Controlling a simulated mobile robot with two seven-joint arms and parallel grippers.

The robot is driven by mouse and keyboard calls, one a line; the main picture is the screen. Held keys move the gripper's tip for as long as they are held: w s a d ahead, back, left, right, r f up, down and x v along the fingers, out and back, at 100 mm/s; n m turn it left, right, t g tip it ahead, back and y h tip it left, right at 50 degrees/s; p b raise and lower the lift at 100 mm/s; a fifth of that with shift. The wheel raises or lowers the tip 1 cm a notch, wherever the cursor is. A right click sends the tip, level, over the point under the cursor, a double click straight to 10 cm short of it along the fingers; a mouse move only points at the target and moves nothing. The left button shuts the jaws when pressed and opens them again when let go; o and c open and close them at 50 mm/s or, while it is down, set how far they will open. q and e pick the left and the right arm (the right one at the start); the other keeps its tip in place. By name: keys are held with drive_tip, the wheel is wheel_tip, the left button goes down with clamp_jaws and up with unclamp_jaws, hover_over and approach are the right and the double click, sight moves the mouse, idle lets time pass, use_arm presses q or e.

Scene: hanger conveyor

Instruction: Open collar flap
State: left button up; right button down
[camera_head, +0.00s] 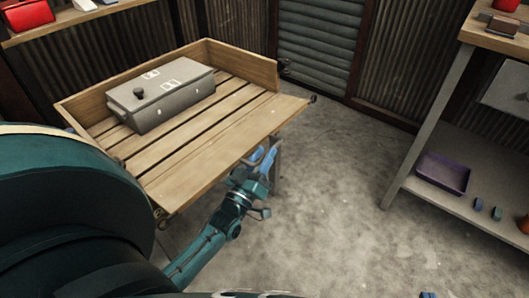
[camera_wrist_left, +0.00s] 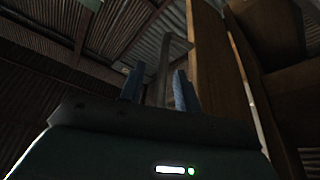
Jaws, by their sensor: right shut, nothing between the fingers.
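The wooden collar (camera_head: 237,63) has raised boards at the back and left of a slatted deck. On the near side no board stands up. A wide board, apparently the collar flap (camera_head: 225,152), lies about level there, with metal fittings at its outer corners. My left gripper (camera_head: 262,157) is at the outer edge of this board; contact cannot be told. In the left wrist view its two blue fingers (camera_wrist_left: 157,88) are apart, with a grey rod (camera_wrist_left: 163,62) showing between them and brown boards at right. My right gripper (camera_head: 428,295) shows only as a blue tip at the bottom edge.
A grey metal box (camera_head: 160,98) with a black knob sits on the deck. A shelf unit (camera_head: 440,120) stands at right, with a purple tray (camera_head: 443,174) on its lower shelf. The concrete floor between is clear. A corrugated shutter (camera_head: 318,45) is behind.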

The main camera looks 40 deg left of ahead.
use_arm(q)
drive_tip(key=v, duration=1.2)
drive_tip(key=shift+p, duration=0.4)
use_arm(e)
drive_tip(key=shift+s+d+g, duration=0.1)
drive_tip(key=shift+s+g, duration=0.1)
drive_tip(key=shift+g, duration=0.2)
